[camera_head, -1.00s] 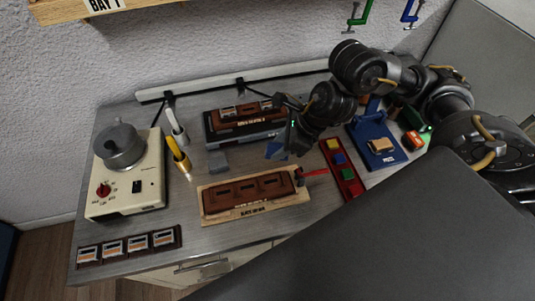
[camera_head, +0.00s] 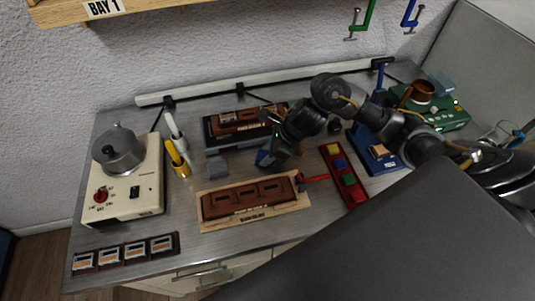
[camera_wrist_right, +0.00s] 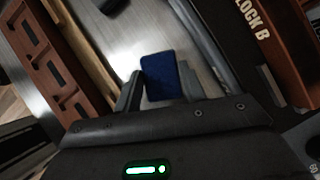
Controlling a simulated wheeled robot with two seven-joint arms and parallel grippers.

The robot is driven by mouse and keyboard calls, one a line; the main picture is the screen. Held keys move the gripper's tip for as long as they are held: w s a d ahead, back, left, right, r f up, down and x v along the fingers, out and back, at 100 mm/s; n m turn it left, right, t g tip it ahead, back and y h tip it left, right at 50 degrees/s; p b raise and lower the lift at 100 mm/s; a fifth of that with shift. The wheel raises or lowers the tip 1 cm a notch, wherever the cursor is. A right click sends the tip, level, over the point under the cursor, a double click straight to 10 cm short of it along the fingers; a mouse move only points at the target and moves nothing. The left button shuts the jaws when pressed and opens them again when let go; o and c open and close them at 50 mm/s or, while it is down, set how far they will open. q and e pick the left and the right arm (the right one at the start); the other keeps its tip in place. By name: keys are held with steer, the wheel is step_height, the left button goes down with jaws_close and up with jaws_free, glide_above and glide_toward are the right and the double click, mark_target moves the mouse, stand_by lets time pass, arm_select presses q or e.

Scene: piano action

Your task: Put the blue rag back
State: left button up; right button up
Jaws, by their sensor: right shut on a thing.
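The blue rag (camera_wrist_right: 165,77) is a small dark blue piece between the two fingers of my right gripper (camera_wrist_right: 160,91) in the right wrist view. In the head view my right gripper (camera_head: 266,161) points down behind the brown-topped wooden block. A bit of the blue rag (camera_head: 262,157) shows beside its fingers, and the rest is hidden. The gripper is shut on the rag. I cannot tell whether the rag still touches the metal bench (camera_head: 190,214). My left gripper is not in view.
The wooden block (camera_head: 236,203) is in front, and a dark case (camera_head: 232,130) behind. A red tray (camera_head: 338,168) and blue stand (camera_head: 386,165) are to the right. A cream machine (camera_head: 122,190) stands left.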

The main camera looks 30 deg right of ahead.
steer(key=shift+f, duration=0.25)
steer(key=shift+f, duration=0.15)
steer(key=o, duration=0.9)
steer(key=shift+o, duration=0.2)
steer(key=shift+d+r, duration=0.1)
steer(key=shift+r, duration=0.3)
steer(key=v, duration=1.1)
steer(key=shift+s+d+r, duration=0.15)
steer(key=shift+s+r, duration=0.05)
